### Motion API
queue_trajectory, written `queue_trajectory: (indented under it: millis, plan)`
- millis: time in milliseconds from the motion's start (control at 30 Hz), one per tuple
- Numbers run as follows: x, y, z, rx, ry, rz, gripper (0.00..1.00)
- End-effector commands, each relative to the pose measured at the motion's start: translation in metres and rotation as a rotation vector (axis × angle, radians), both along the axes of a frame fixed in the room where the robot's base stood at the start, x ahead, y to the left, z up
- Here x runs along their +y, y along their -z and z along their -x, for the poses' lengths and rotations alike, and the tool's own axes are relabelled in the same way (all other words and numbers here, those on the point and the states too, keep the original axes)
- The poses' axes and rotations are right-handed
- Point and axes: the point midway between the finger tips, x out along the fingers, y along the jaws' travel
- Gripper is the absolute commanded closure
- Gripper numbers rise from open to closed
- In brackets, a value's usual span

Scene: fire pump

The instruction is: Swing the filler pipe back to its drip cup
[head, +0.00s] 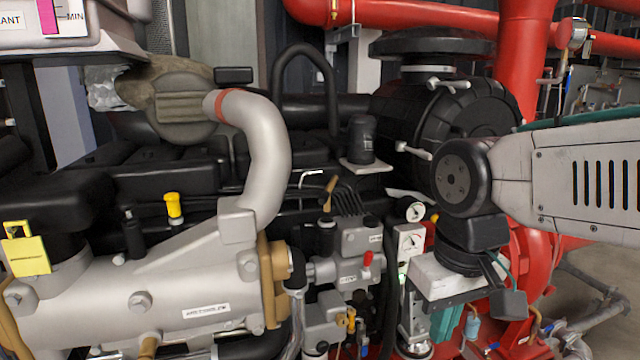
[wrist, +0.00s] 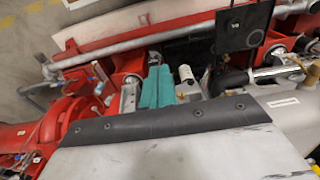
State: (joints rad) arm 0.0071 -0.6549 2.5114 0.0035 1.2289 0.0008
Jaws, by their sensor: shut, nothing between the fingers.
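A thin, pale bent pipe (head: 312,173) shows near the middle of the head view, behind the valve block; it may be the filler pipe, but I cannot tell for sure. I cannot make out the drip cup with certainty. My gripper (head: 446,322) hangs below my wrist on the right in the head view, pointing down, partly hidden by its pale housing. In the wrist view its teal fingers (wrist: 158,88) are together and empty. It is to the right of and lower in the picture than the bent pipe, apart from it.
A large grey elbow pipe (head: 262,150) and grey manifold (head: 150,290) fill the left. Red pipework (head: 525,60) rises at the right. Open floor (head: 585,280) shows at the far right.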

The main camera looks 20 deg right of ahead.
Motion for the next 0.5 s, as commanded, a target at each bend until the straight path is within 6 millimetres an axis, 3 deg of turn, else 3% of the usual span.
queue_trajectory:
  millis: [267, 500]
  plan:
    - [0.012, -0.055, -0.103, 0.008, -0.13, -0.071, 1.0]
    - [0.027, -0.107, -0.209, -0.058, -0.423, -0.144, 1.0]
